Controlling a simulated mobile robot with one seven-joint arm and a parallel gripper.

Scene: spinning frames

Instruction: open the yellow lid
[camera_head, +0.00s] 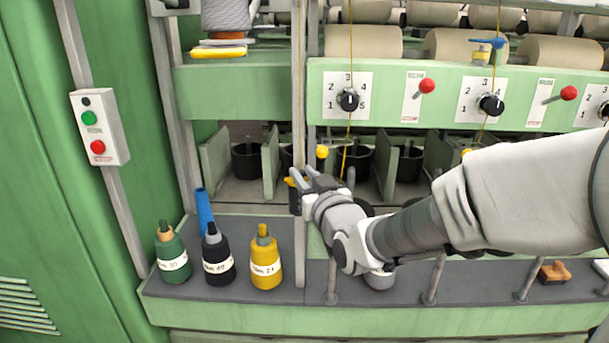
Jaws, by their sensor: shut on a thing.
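My gripper (302,178) is in front of the green machine frame, left of the picture's middle, just below a yellow ball knob (322,152). Its fingers are shut on a small yellow piece (291,181), which seems to be the yellow lid. Only a sliver of it shows, and the fingers hide the rest. I cannot tell how far the lid is open. My arm comes in from the right and hides part of the lower bays.
A green bottle (173,264), a black bottle (218,265) and a yellow bottle (265,268) stand on the dark shelf at lower left. A vertical post (299,90) is near my gripper. Red levers (427,86) and dials (348,100) line the panel above.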

